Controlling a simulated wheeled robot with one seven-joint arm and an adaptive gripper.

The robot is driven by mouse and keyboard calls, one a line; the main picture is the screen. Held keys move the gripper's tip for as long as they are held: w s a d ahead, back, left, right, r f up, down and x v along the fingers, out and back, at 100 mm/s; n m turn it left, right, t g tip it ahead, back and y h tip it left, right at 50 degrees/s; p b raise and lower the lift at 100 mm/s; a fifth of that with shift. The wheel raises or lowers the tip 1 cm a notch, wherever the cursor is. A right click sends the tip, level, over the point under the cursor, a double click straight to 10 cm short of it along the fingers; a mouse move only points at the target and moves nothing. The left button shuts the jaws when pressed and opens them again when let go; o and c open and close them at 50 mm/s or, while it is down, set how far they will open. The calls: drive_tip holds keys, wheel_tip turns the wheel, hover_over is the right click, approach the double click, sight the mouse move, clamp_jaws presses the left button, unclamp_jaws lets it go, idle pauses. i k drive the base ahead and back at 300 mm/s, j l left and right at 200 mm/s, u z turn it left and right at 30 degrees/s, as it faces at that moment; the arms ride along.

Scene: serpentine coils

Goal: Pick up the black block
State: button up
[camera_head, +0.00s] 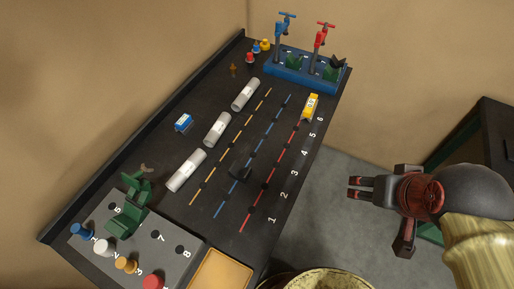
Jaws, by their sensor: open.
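A small black block (240,174) lies on the dark table top, on the blue dashed line in the lower middle of the board. It is hard to make out against the dark surface. My gripper (379,217) is open and empty. It hangs off the table's right side, well to the right of the block and apart from it.
White cylinders (217,129) lie left of the yellow dashed line. A blue block (183,122), a yellow toy vehicle (311,106) and a blue rack with taps (300,72) stand farther up. A grey panel with coloured pegs (140,250) and a green piece (130,210) are lower left.

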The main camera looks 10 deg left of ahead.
sight(334, 63)
drive_tip(key=i+u, duration=0.1)
drive_tip(key=u, duration=0.55)
drive_tip(key=i+l+u, duration=0.4)
drive_tip(key=l, duration=0.2)
drive_tip(key=i+l+u, duration=0.15)
drive_tip(key=l, duration=0.2)
drive_tip(key=i+l+u, duration=0.2)
drive_tip(key=l, duration=0.2)
drive_tip(key=i+l, duration=0.15)
drive_tip(key=l, duration=0.15)
drive_tip(key=i+l, duration=0.1)
drive_tip(key=l, duration=0.2)
drive_tip(key=i+l, duration=0.15)
drive_tip(key=l, duration=0.2)
